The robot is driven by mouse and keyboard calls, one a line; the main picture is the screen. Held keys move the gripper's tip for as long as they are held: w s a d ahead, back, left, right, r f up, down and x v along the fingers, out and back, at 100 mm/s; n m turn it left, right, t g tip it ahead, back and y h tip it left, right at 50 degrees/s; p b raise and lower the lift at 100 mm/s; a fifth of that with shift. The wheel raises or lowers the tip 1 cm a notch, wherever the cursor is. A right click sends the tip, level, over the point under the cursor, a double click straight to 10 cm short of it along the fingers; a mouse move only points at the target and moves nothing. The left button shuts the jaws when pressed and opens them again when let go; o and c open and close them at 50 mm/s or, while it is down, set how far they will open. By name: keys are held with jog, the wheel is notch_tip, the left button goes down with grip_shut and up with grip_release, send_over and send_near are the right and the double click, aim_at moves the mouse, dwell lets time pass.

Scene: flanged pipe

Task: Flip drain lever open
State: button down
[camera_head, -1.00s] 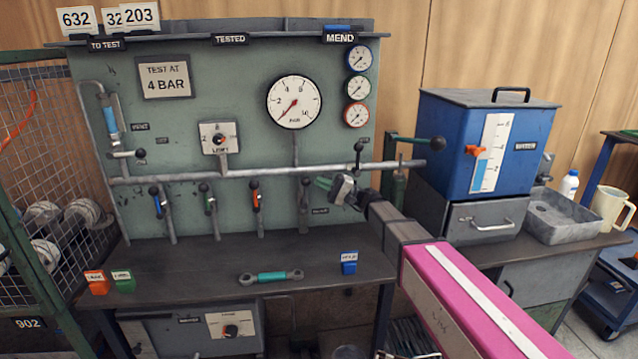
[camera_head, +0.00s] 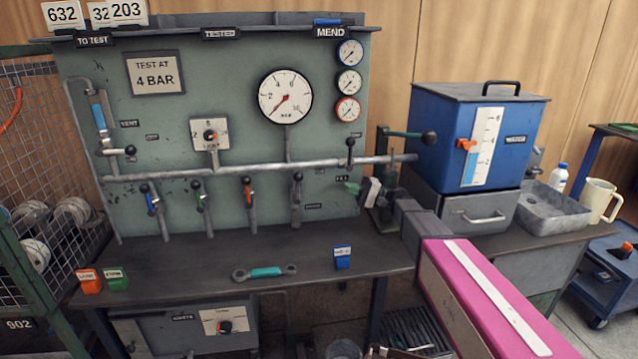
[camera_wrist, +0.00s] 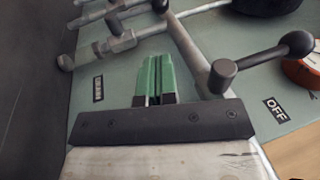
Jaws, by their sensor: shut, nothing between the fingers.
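The lever I take for the drain lever (camera_head: 297,190) is a grey valve with a black knob. It stands upright at the right end of the lower row, beside a small label (camera_head: 314,206) too blurred to read. In the wrist view its valve body (camera_wrist: 118,42) lies at the upper left, and a black knob shows at the top edge. My gripper (camera_head: 351,187) is to the right of this lever, apart from it. Its green fingers (camera_wrist: 157,78) are shut together, empty, in front of the panel below the main pipe.
The main pipe (camera_head: 250,168) runs across the panel, with another black-knobbed handle (camera_head: 350,150) rising above my gripper. A green bar with a black knob (camera_head: 428,138) sticks out near the blue tank (camera_head: 478,140).

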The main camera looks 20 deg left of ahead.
jog(key=x, duration=1.3)
jog(key=shift+s+a, duration=0.2)
jog(key=shift+a, duration=0.1)
jog(key=shift+r, duration=0.1)
jog(key=shift+x, duration=0.95)
jog(key=shift+r, duration=0.25)
jog(key=v, duration=1.1)
jog(key=shift+d+f, duration=0.3)
